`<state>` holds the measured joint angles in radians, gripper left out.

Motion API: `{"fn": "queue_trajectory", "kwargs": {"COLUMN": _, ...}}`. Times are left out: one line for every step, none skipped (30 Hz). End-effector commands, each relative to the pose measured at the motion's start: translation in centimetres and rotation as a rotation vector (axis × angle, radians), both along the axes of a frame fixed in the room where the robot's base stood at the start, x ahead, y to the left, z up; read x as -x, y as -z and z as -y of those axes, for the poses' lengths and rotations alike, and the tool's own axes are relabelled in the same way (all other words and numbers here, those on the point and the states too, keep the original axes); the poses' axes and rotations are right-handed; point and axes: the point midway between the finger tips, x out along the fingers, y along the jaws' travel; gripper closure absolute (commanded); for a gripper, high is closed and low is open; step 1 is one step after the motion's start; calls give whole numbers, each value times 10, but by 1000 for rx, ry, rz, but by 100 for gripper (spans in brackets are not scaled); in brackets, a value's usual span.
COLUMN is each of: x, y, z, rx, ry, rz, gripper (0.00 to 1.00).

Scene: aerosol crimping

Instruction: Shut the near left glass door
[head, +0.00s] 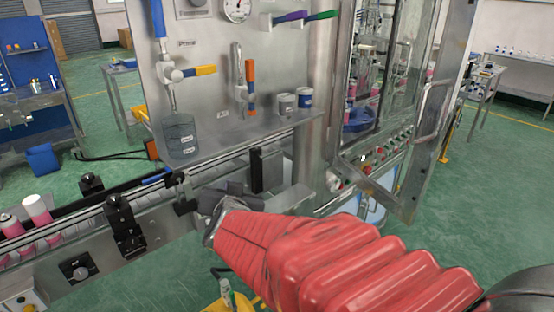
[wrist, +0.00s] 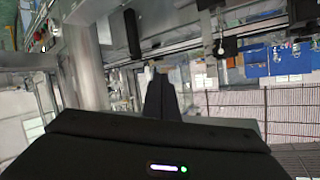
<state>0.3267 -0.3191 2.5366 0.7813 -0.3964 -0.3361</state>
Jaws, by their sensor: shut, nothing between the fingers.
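The glass door (head: 430,150) is on the right in the head view. It has a metal frame and a bar handle (head: 433,108), and stands open, swung out from the machine cabinet (head: 325,120). My gripper (head: 232,190) is at the end of the red-sleeved arm, low in the middle, in front of the conveyor and well left of the door. Its two fingers (wrist: 160,88) are together in the wrist view, with nothing between them. I cannot make out the door for certain in the wrist view.
The conveyor (head: 75,220) with pink and white cans (head: 37,208) runs along the left. Green floor (head: 480,200) lies free right of the door. A control panel with buttons (head: 370,160) sits below the cabinet window.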

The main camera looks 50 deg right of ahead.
Motion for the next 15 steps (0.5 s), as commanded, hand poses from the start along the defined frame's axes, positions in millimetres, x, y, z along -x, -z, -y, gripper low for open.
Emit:
{"fn": "queue_trajectory", "kwargs": {"x": 8, "y": 4, "z": 22, "rx": 15, "ry": 72, "rz": 10, "gripper": 100}}
{"fn": "queue_trajectory", "kwargs": {"x": 13, "y": 4, "z": 34, "rx": 28, "ry": 118, "rz": 18, "gripper": 100}}
{"fn": "queue_trajectory", "kwargs": {"x": 22, "y": 6, "z": 51, "rx": 45, "ry": 179, "rz": 26, "gripper": 100}}
{"fn": "queue_trajectory", "kwargs": {"x": 29, "y": 7, "z": 63, "rx": 59, "ry": 226, "rz": 31, "gripper": 100}}
{"fn": "queue_trajectory", "kwargs": {"x": 37, "y": 8, "z": 75, "rx": 73, "ry": 272, "rz": 33, "gripper": 100}}
{"fn": "queue_trajectory", "kwargs": {"x": 49, "y": 9, "z": 90, "rx": 93, "ry": 337, "rz": 36, "gripper": 100}}
{"fn": "queue_trajectory", "kwargs": {"x": 59, "y": 11, "z": 101, "rx": 109, "ry": 386, "rz": 35, "gripper": 100}}
{"fn": "queue_trajectory", "kwargs": {"x": 69, "y": 12, "z": 112, "rx": 126, "ry": 433, "rz": 34, "gripper": 100}}
{"fn": "queue_trajectory", "kwargs": {"x": 84, "y": 14, "z": 125, "rx": 147, "ry": 499, "rz": 29, "gripper": 100}}
{"fn": "queue_trajectory", "kwargs": {"x": 95, "y": 15, "z": 134, "rx": 165, "ry": 548, "rz": 23, "gripper": 100}}
{"fn": "queue_trajectory", "kwargs": {"x": 107, "y": 17, "z": 143, "rx": 183, "ry": 598, "rz": 16, "gripper": 100}}
{"fn": "queue_trajectory", "kwargs": {"x": 124, "y": 18, "z": 153, "rx": 208, "ry": 665, "rz": 5, "gripper": 100}}
{"fn": "queue_trajectory", "kwargs": {"x": 137, "y": 20, "z": 160, "rx": 227, "ry": 714, "rz": -6, "gripper": 100}}
{"fn": "queue_trajectory", "kwargs": {"x": 151, "y": 21, "z": 166, "rx": 246, "ry": 764, "rz": -19, "gripper": 100}}
{"fn": "queue_trajectory", "kwargs": {"x": 169, "y": 22, "z": 173, "rx": 274, "ry": 830, "rz": -38, "gripper": 100}}
